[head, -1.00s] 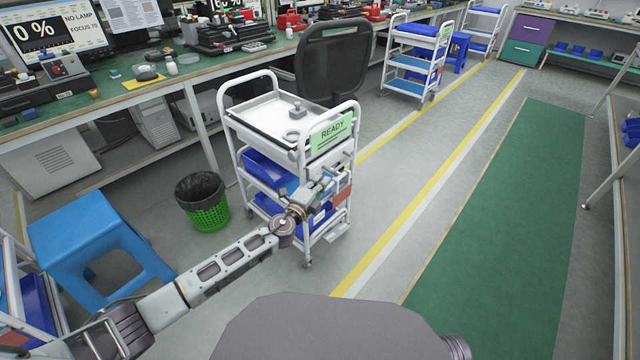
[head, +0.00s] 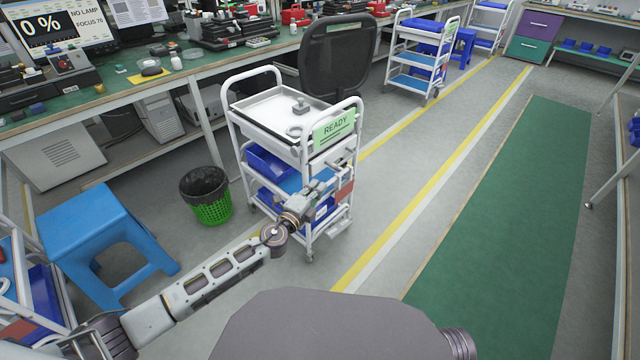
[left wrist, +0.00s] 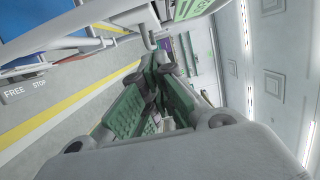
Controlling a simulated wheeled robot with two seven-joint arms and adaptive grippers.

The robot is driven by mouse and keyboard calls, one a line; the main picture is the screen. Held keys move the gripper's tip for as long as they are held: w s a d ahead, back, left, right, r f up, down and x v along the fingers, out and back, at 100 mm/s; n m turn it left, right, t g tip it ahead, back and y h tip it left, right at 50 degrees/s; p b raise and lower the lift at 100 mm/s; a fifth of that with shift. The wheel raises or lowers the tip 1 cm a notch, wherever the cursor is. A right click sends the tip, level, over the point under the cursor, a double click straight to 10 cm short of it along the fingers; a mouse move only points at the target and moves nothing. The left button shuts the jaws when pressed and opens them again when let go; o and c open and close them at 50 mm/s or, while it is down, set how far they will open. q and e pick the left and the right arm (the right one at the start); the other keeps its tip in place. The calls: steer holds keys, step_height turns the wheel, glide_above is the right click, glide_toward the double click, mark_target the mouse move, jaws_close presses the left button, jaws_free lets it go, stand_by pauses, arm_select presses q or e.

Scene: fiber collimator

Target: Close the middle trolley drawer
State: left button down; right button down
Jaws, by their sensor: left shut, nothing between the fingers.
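The white trolley (head: 232,128) stands left of centre in the head view, with a green READY sign (head: 334,130) on its near end. Below its top tray are a middle level with a blue bin (head: 268,165) and a lower level with blue bins. I cannot tell which part is the middle drawer's front or how far it is open; my arm hides part of this end. My left gripper (head: 322,187) is shut and empty in front of the trolley's near end, at about middle to lower height. Its green-padded fingers (left wrist: 153,95) show together in the left wrist view. I cannot tell whether they touch the trolley.
A green waste basket (head: 207,195) stands left of the trolley, and a blue stool (head: 100,235) is nearer on the left. A black chair (head: 335,60) is behind the trolley. The floor to the right, with yellow lines and a green mat (head: 510,210), is clear.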

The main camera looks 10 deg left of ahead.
arm_select(q)
steer(key=shift+v, duration=2.4)
